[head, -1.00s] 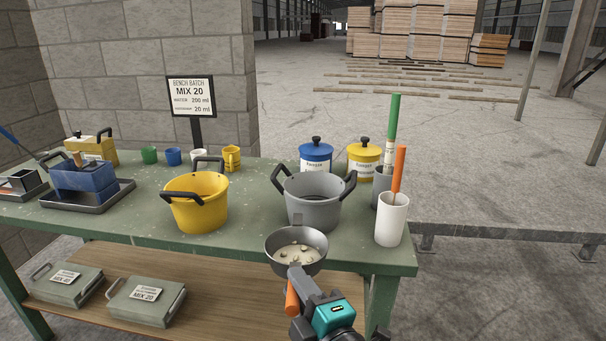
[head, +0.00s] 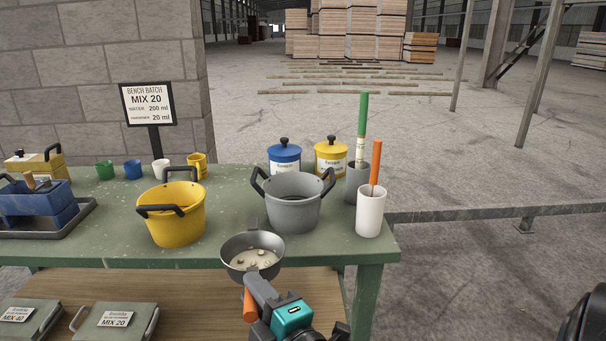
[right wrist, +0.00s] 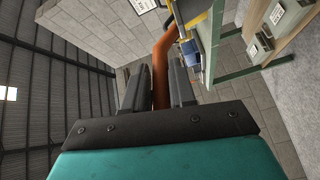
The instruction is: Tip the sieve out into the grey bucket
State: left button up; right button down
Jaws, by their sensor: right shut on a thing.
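The sieve (head: 240,272) is a dark grey round bowl with an orange handle (head: 249,305). Its open side faces up and pale lumps (head: 254,258) lie in it. My right gripper (head: 260,290) is shut on the handle, and the orange handle (right wrist: 161,75) shows between its fingers in the right wrist view. The grey bucket (head: 291,214) stands upright on the bench, with two dark handles. The sieve is in front of the bucket and a little to its left, by the bench's front edge, apart from the bucket. The bucket's floor is hidden. My left gripper is not in view.
A yellow bucket (head: 171,222) stands left of the grey one on the green bench (head: 225,200). A white holder (head: 370,214) with an orange-handled tool stands at the right. Blue (head: 284,157) and yellow (head: 331,158) lidded tins stand behind. A shelf (head: 200,290) runs below.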

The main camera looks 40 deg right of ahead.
aim_at(294, 197)
jog(key=z, duration=0.75)
